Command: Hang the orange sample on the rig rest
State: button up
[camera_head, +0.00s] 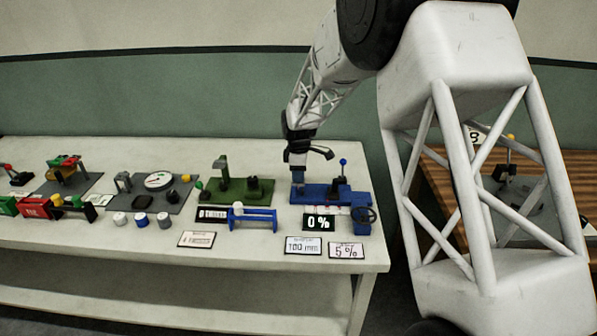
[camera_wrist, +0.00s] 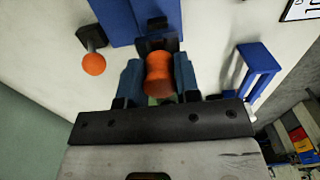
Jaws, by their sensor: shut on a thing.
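The orange sample (camera_wrist: 159,76), a short spool with a narrower waist, sits between the two jaws of my gripper (camera_wrist: 159,82) in the wrist view. The jaws are shut on it. In the head view my gripper (camera_head: 298,165) is low over the left end of a blue rig (camera_head: 328,192), and I cannot make out the sample there. The wrist view shows a blue plate (camera_wrist: 120,22) and a dark block (camera_wrist: 157,28) just beyond the sample. I cannot tell whether the sample touches them, nor which part is the rig rest.
A blue frame (camera_head: 253,218) stands left of the rig, and a handwheel (camera_head: 366,214) at its right front. A green rig (camera_head: 238,187) and a gauge rig (camera_head: 158,195) are farther left. The white table's front edge is mostly clear.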

jog(key=shift+f, duration=0.25)
jog(key=o, duration=1)
jog(key=shift+c, duration=0.2)
jog(key=shift+r, duration=0.1)
jog(key=shift+r, duration=3.85)
